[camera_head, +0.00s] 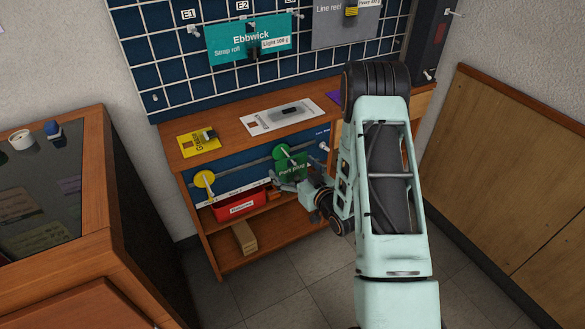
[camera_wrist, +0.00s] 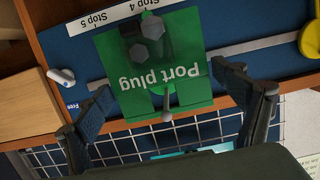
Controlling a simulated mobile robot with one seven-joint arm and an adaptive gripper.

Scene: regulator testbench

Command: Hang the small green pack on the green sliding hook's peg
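The small green pack (camera_head: 293,168), marked "Port plug", hangs at the green sliding hook (camera_head: 281,151) on the blue panel. In the wrist view the pack (camera_wrist: 190,82) appears upside down, with dark hexagonal parts on it. The peg's rounded end (camera_wrist: 167,115) shows in front of the pack's top part, so the pack appears to be on the peg. My gripper (camera_head: 287,183) is at the pack's lower right. In the wrist view its fingers (camera_wrist: 165,80) are spread wide, one near each side edge of the pack. I cannot tell whether either touches it.
A yellow hook (camera_head: 204,180) shares the rail (camera_head: 240,169) to the left. A red bin (camera_head: 240,205) stands on the shelf below, with a cardboard box (camera_head: 244,238) lower down. A yellow pack (camera_head: 199,143) and a white pack (camera_head: 284,116) lie on the bench top.

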